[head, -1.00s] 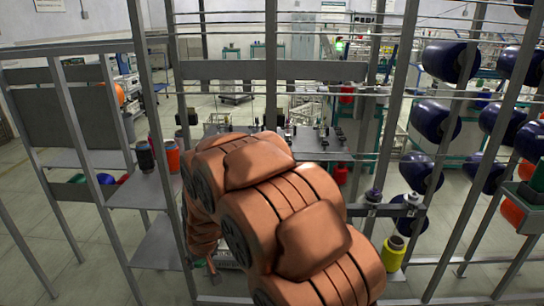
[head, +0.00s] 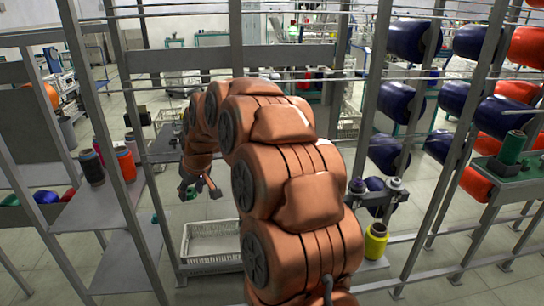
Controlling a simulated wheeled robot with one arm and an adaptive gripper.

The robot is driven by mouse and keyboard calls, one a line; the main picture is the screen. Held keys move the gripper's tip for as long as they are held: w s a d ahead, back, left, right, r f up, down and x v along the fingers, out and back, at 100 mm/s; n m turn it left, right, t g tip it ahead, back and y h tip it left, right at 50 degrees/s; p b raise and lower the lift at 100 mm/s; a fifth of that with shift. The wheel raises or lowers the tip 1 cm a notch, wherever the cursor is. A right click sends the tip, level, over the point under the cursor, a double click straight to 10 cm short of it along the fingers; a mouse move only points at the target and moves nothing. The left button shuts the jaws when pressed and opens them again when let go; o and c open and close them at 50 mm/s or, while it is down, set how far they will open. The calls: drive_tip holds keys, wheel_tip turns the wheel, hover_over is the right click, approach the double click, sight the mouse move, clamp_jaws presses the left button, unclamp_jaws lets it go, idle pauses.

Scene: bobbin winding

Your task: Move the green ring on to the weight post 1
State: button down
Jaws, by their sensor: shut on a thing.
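My gripper (head: 197,188) hangs below my orange wrist, left of the picture's middle and above a white crate. It is small and partly dark in the head view. It is shut on a small dark green piece (head: 191,192) that looks like the green ring; its shape is hard to make out. Two short posts with weights stand on a grey bracket at the right, one with a purple top (head: 357,186) and one with a grey top (head: 395,184). I cannot tell which is weight post 1. My gripper is well to the left of both, with my arm between.
A white crate (head: 212,240) lies below my gripper. A yellow spool (head: 375,241) stands below the bracket. Metal uprights and shelves with spools (head: 125,163) are at the left. A rack of blue and orange bobbins (head: 388,153) fills the right.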

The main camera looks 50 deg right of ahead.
drive_tip(key=s+d+r+m+b, duration=0.1)
drive_tip(key=s+d+r, duration=0.25)
drive_tip(key=d, duration=0.35)
drive_tip(key=s+d+r, duration=0.2)
drive_tip(key=s+d, duration=0.2)
drive_tip(key=d, duration=0.3)
drive_tip(key=s+d+r+m+b, duration=0.1)
drive_tip(key=s+d+r, duration=0.25)
drive_tip(key=d, duration=0.35)
drive_tip(key=shift+h, duration=0.3)
drive_tip(key=shift+s+f+b, duration=0.2)
drive_tip(key=shift+f, duration=1.75)
drive_tip(key=shift+s+f+b, duration=0.15)
drive_tip(key=shift+f, duration=1.8)
drive_tip(key=shift+s+b, duration=0.2)
drive_tip(key=shift+b, duration=0.2)
drive_tip(key=shift+f, duration=0.1)
drive_tip(key=shift+f+b, duration=1.75)
drive_tip(key=shift+f, duration=0.85)
